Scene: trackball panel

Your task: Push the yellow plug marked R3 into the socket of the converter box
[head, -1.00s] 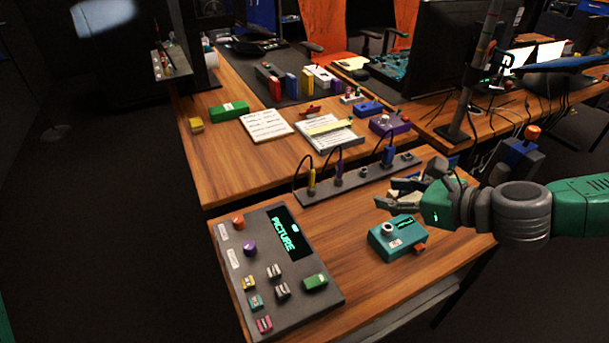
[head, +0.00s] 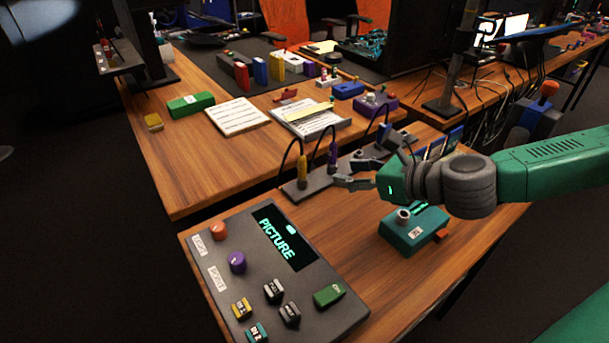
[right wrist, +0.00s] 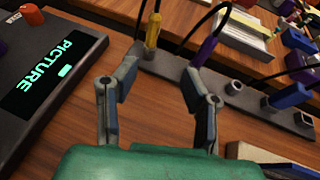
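The yellow plug (head: 303,170) stands upright in the dark socket strip (head: 321,184), a black cable looping from its top. It also shows in the right wrist view (right wrist: 153,32); its R3 marking is not readable. The teal converter box (head: 412,236) sits on the near table with a round socket (head: 403,215) on top; nothing is in that socket. My right gripper (head: 350,173) is open and empty, to the right of the yellow plug and apart from it. In the right wrist view its fingers (right wrist: 160,76) point toward the strip, with the plug beyond them. My left gripper is out of view.
A purple plug (head: 332,153) stands in the strip just right of the yellow one, and a blue plug (head: 384,134) farther along. The control panel (head: 245,290) with its PICTURE display lies at front left. Bare wood lies between panel and converter box.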

